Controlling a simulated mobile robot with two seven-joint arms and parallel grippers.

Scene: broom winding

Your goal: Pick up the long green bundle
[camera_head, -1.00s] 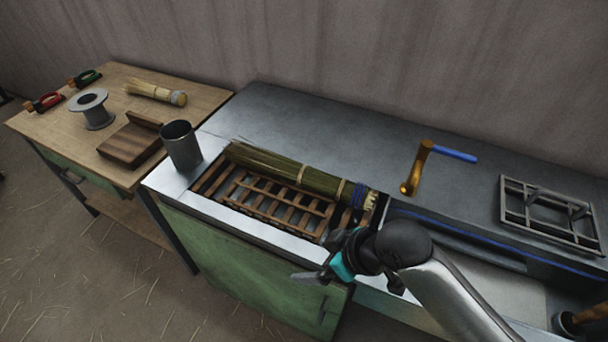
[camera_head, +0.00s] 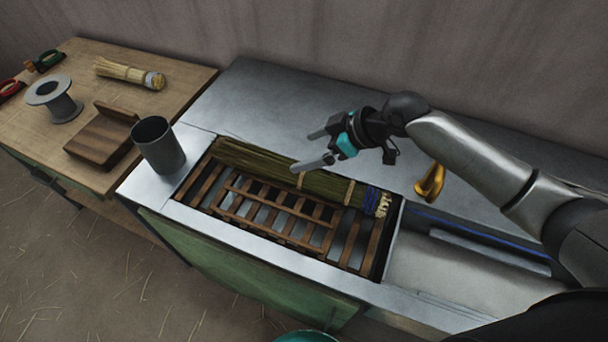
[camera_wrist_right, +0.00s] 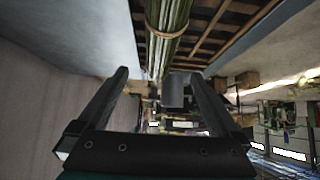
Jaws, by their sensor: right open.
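The long green bundle (camera_head: 270,168) lies along the back side of a slatted wooden rack set into the metal bench. It has tan ties and a blue band near its pale right end. My right gripper (camera_head: 308,149) is open and empty above the bundle's middle, its fingers pointing left. In the right wrist view the bundle (camera_wrist_right: 169,25) runs down from the top, ahead of and between the two open fingers (camera_wrist_right: 165,80), with a tan tie across it. My left gripper is not in view.
A grey metal cup (camera_head: 158,146) stands left of the rack (camera_head: 262,212). A wooden table (camera_head: 95,120) at the left holds a grey spool (camera_head: 54,99), a wooden block (camera_head: 103,140) and a short straw bundle (camera_head: 128,73). A brass crank (camera_head: 430,181) is partly behind my arm.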

